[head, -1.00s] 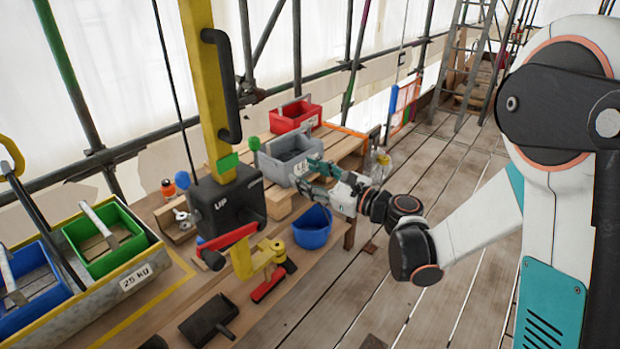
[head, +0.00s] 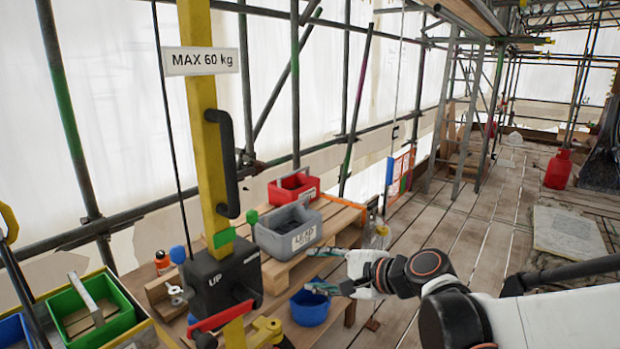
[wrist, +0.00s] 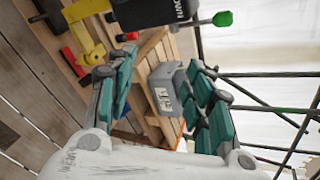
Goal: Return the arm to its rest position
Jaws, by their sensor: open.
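My gripper (head: 322,270) is in the middle of the head view, its jaws apart and pointing left, with nothing between them. It is right of the grey bin (head: 288,232), which has a white label and stands on a wooden pallet. The blue bucket (head: 310,307) shows just below the gripper in the head view. In the wrist view, the two teal fingers of my gripper (wrist: 160,85) are spread wide, and the grey bin (wrist: 172,92) shows in the gap beyond them. My arm stretches in from the lower right of the head view.
A yellow hoist post (head: 207,140) with a black control box (head: 220,277) stands at left. A red bin (head: 294,187) sits behind the grey one. A green bin (head: 92,312) is at lower left. A red gas bottle (head: 558,169) stands far right. The deck between is largely clear.

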